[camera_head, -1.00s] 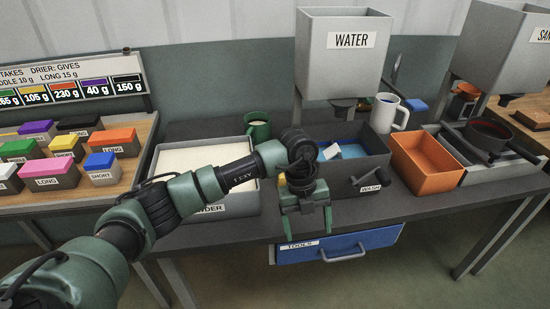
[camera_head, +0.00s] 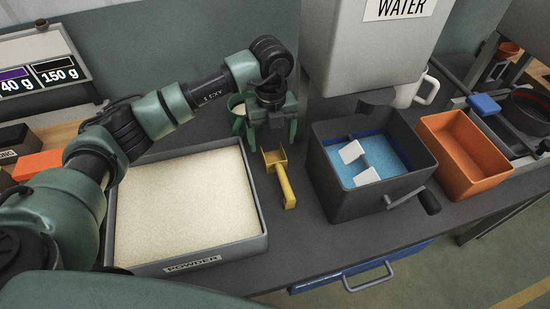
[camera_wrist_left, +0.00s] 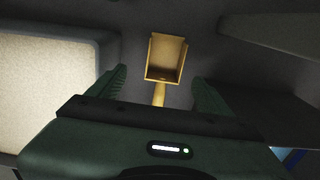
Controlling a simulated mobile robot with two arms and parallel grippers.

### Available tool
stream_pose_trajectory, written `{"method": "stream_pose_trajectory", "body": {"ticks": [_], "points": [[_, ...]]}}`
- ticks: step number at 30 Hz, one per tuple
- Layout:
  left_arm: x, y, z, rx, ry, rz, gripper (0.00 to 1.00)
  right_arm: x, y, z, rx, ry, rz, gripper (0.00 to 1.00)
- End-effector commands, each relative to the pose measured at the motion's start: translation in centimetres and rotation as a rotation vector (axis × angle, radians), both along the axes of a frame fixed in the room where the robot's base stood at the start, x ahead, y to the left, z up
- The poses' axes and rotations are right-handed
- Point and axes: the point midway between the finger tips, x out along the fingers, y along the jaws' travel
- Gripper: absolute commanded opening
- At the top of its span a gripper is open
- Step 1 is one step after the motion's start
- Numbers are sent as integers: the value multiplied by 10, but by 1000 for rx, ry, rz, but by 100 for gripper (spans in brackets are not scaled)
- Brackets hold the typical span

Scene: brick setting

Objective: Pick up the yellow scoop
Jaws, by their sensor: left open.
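The yellow scoop (camera_head: 284,183) lies on the dark bench top between the powder tray (camera_head: 262,244) and the dark wash bin (camera_head: 338,198). Its square bowl points to the back and its handle to the front. My left gripper (camera_head: 270,138) is open and empty, above and just behind the scoop's bowl in the head view. In the left wrist view the scoop's bowl (camera_wrist_left: 165,58) shows ahead between the two open fingers (camera_wrist_left: 158,90), and the handle runs back under the gripper body, which hides its end. My right gripper is not in view.
An orange bin (camera_head: 462,150) and white mug (camera_head: 412,92) are to the right. The water hopper (camera_head: 365,50) overhangs the back.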

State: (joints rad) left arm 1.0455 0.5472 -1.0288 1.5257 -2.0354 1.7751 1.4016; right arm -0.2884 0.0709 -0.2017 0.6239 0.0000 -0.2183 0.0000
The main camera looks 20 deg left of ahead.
Motion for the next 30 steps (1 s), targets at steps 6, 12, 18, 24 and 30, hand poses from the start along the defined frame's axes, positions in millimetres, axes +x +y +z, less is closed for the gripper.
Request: {"method": "stream_pose_trajectory", "body": {"ticks": [6, 12, 18, 24, 30], "points": [[-1, -1, -20, -1, 4, 1, 80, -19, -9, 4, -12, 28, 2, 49], [-1, -6, -43, 0, 6, -1, 80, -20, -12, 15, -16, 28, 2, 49], [0, -9, -71, -1, 3, 0, 80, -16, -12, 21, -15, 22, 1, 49], [1, -8, -78, 0, 1, -1, 80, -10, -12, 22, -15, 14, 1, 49], [1, -8, -78, -1, 1, 0, 55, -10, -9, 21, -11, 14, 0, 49]]}}
